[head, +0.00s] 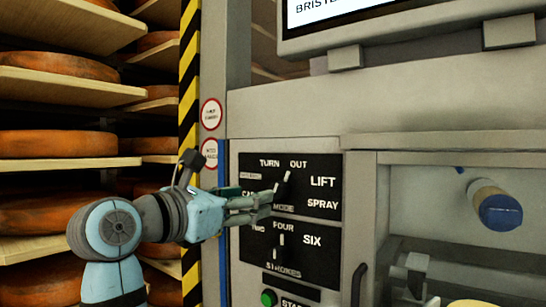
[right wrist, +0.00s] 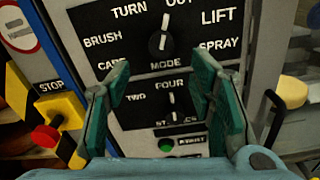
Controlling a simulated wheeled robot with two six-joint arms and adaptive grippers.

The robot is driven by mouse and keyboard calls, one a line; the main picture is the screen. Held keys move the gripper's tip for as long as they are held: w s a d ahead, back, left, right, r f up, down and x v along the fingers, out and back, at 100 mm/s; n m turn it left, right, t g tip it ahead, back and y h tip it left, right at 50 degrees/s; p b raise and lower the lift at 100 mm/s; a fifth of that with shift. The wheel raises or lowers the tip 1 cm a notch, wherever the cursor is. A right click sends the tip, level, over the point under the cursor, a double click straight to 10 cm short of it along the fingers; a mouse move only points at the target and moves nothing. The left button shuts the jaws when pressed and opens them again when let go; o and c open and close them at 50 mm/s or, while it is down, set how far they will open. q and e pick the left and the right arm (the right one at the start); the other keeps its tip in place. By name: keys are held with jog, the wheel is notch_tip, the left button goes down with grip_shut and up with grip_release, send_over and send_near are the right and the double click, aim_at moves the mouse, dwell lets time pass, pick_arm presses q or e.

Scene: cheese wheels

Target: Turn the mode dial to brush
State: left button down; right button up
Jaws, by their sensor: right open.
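The mode dial (head: 283,189) is a dark knob with a white mark on a black panel, partly behind my fingers in the head view. In the right wrist view the dial (right wrist: 160,43) shows clear, its white mark pointing up, slightly right, between TURN and OUT. The BRUSH label (right wrist: 102,41) is left of it; in the head view that label is mostly covered. My right gripper (head: 268,200) is in front of the panel. In the right wrist view the gripper (right wrist: 161,80) is open and empty, its fingertips below the dial on either side. My left gripper is not in view.
A second dial (right wrist: 172,98) sits below, over a green start button (right wrist: 166,145). A red stop button (right wrist: 46,135) is on a yellow box at left. A door handle (head: 358,284) and an open bay lie right of the panel. Shelves of cheese wheels (head: 58,144) stand left.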

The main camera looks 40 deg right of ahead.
aim_at(275, 191)
jog(key=x, duration=0.9)
jog(key=shift+d+f, duration=0.1)
jog(key=shift+s, duration=0.1)
jog(key=shift+a, duration=0.2)
jog(key=shift+c, duration=1)
jog(key=c, duration=1)
